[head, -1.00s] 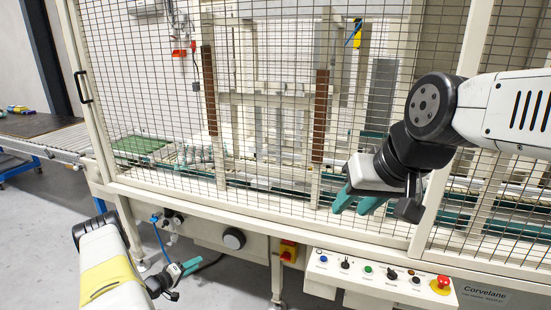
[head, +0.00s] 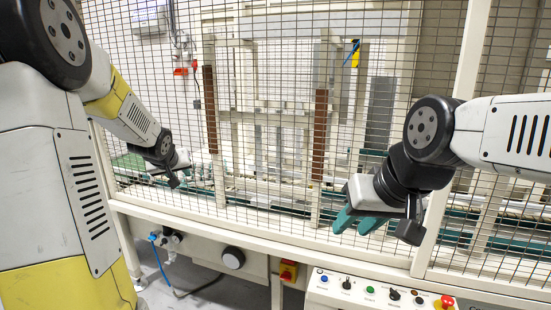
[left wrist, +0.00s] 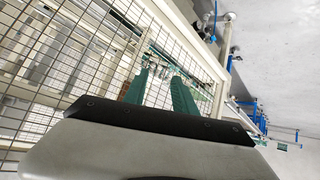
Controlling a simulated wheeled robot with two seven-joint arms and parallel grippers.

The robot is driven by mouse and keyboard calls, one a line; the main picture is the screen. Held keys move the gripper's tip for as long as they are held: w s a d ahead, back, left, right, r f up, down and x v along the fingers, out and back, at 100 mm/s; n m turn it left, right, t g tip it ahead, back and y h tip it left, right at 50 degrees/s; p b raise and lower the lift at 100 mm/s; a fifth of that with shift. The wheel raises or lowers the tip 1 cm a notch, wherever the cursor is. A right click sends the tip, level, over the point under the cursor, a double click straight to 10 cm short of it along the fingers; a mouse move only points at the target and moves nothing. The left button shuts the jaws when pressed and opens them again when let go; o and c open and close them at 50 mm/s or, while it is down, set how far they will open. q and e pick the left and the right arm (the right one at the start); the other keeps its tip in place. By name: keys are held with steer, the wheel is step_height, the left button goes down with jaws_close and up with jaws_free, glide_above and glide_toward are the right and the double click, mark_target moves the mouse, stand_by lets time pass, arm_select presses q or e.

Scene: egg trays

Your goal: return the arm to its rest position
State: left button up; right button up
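My left gripper (left wrist: 160,84) has two teal fingers standing apart with nothing between them in the left wrist view. In the head view my left arm is raised at the left, and its gripper (head: 160,172) is small in front of the mesh fence, its fingers hard to make out. My right gripper (head: 356,222) hangs in front of the fence at the right, its teal fingers slightly apart and empty. No eggs or trays can be made out in either gripper.
A wire mesh fence (head: 270,130) in a cream frame stands close in front of me. Below it are a control panel (head: 375,292) with buttons, a red emergency stop (head: 444,302) and a red-yellow switch (head: 288,271). Grey floor shows at lower left.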

arm_select(q)
steer(key=s+d+r+m+g+h, duration=0.1)
steer(key=s+d, duration=0.4)
steer(key=s, duration=0.6)
steer(key=s+d+r+m+g+h, duration=0.1)
steer(key=s+d, duration=0.4)
steer(key=s, duration=0.5)
steer(key=s+d+r+m+g+h, duration=0.1)
steer(key=s+d, duration=0.4)
steer(key=s, duration=0.6)
steer(key=shift+s+d+r+m+g, duration=0.25)
steer(key=shift+s+r+m+g, duration=0.05)
steer(key=shift+r+m, duration=0.35)
steer(key=shift+o, duration=0.4)
